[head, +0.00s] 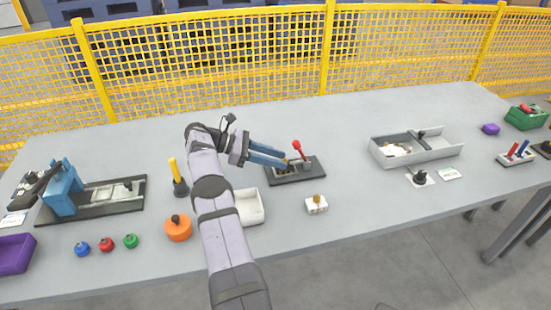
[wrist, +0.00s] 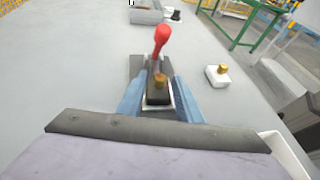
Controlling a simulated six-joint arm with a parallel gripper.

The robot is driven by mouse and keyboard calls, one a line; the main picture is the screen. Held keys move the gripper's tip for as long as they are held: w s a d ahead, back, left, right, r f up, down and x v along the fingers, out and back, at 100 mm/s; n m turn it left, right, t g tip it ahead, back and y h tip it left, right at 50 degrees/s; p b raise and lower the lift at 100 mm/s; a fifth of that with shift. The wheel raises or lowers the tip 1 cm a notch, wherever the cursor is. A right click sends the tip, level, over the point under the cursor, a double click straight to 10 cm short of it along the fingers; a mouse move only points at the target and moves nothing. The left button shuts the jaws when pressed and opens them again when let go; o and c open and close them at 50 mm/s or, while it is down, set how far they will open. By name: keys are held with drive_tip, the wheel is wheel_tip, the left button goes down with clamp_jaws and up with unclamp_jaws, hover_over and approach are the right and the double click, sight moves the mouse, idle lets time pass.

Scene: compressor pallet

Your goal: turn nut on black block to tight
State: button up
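The black block (wrist: 158,97) with a small brass nut (wrist: 160,80) on top sits on a dark base plate with a red-knobbed lever (wrist: 160,36) just beyond it. In the head view the dark plate (head: 313,177) is at the middle of the table, with the red lever (head: 297,146) standing on it. My gripper (wrist: 159,82) is open, its blue fingers to the left and right of the block and nut in the wrist view. In the head view my gripper (head: 286,161) reaches over the left part of the plate and partly hides the block. I cannot tell whether the fingers touch the nut.
A white block with a brass piece (head: 316,205) stands in front of the plate. A white tray (head: 258,212) is near my arm. An orange round part (head: 178,228) and a yellow-handled tool (head: 174,172) stand left. A grey tray (head: 432,148) is right. The table between is clear.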

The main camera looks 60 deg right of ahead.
drive_tip(key=shift+r, duration=0.1)
wheel_tip(320, 180, up, 10)
drive_tip(key=p, duration=0.1)
drive_tip(key=shift+p, duration=0.35)
idle(0.3)
